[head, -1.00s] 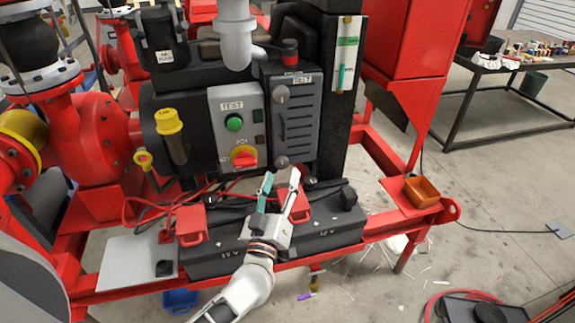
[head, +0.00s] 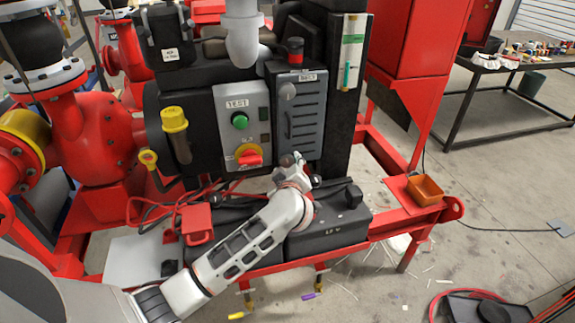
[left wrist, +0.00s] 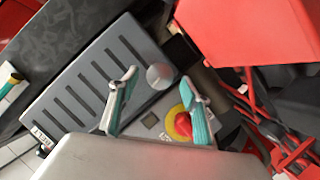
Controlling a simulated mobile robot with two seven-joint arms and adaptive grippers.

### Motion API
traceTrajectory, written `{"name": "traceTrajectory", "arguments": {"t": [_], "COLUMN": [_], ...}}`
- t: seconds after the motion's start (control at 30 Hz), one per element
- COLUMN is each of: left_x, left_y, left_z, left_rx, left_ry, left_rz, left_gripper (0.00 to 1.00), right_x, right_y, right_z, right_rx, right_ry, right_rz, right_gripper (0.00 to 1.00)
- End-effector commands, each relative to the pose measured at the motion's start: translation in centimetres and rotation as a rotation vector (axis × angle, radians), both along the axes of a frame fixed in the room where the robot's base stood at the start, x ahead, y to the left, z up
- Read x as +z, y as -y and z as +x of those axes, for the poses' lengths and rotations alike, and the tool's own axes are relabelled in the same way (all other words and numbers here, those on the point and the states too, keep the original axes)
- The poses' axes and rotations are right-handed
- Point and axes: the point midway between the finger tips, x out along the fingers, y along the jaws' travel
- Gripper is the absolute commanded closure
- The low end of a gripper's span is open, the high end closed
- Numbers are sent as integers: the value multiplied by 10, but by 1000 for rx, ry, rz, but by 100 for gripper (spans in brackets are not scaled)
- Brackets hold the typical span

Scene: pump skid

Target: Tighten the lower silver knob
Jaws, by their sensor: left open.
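The gray belt guard panel (head: 303,115) has a silver knob (head: 288,91) near its top. The lower silver knob is hidden behind my left gripper in the head view. It shows in the left wrist view as a round silver knob (left wrist: 160,76) at the panel's end. My left gripper (head: 287,160) is at the panel's lower edge, and its arm covers the area below. In the left wrist view the two teal-padded fingers (left wrist: 160,77) are open and spread, with the knob between their tips. No contact with the knob is visible. My right gripper is not in view.
Left of the guard is the test panel (head: 236,105) with a green button (head: 240,121) and a red-yellow rotary switch (head: 249,155). Black batteries (head: 335,222) lie below, beneath my arm. An orange bin (head: 425,189) sits on the red frame at the right.

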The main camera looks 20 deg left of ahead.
Motion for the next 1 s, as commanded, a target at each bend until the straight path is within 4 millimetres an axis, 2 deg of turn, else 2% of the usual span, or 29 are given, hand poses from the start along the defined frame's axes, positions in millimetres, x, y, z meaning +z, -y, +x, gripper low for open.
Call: {"name": "traceTrajectory", "arguments": {"t": [0.2, 0.47, 0.5, 0.63, 1.0], "left_x": [-6, -6, -6, -6, -6], "left_y": [-6, -6, -6, -6, -7], "left_z": [16, 18, 18, 18, 17], "left_rx": [1, -1, -1, -1, -1], "left_ry": [1, 1, 1, 1, 17], "left_rz": [0, 0, 0, 0, -26], "left_gripper": [52, 52, 55, 89, 91], "right_x": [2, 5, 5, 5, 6], "right_y": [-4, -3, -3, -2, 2], "right_z": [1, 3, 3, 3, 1], "right_rx": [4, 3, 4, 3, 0], "right_ry": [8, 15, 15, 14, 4], "right_rz": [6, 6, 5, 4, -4], "right_gripper": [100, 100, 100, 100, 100]}}
